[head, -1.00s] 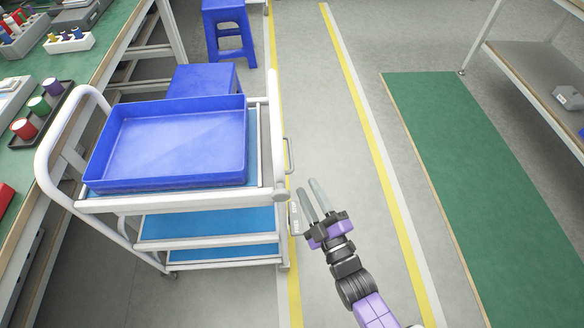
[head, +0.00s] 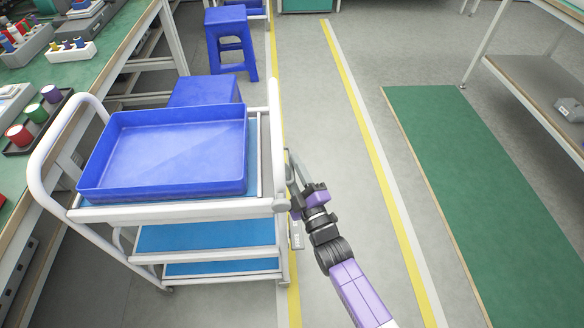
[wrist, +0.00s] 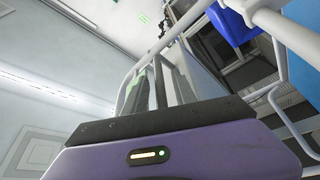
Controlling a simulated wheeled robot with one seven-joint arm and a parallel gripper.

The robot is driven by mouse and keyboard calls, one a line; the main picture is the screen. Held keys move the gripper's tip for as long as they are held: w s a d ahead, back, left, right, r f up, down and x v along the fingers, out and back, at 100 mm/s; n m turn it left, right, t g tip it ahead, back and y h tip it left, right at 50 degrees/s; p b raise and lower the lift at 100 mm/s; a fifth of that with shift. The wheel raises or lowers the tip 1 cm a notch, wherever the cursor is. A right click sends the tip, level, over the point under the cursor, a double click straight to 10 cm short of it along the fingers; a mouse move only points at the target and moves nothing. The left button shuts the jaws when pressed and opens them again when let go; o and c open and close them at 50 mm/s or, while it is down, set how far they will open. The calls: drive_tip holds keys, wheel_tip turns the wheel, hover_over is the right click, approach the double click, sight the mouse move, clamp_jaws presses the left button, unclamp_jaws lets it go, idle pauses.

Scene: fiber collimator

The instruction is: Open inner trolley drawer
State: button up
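A white-framed trolley (head: 200,210) stands left of centre in the head view, with a blue tray (head: 170,160) on its top and blue lower shelves (head: 205,236). No drawer front is clearly visible. My gripper (head: 291,165) is beside the trolley's right end, close to the upright bar (head: 274,150). It overlaps the place of the small side handle, so I cannot tell whether they touch. In the wrist view my gripper (wrist: 158,88) shows two fingers apart, with nothing clearly between them. White trolley tubing (wrist: 290,40) runs to the right of the fingers.
A workbench (head: 110,50) with coloured spools is at the left. Blue stools (head: 230,42) stand behind the trolley. A green mat (head: 470,180) and a shelf rack (head: 540,75) are at the right. The floor between trolley and mat is open.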

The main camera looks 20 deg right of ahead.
clamp_jaws()
idle(1.4)
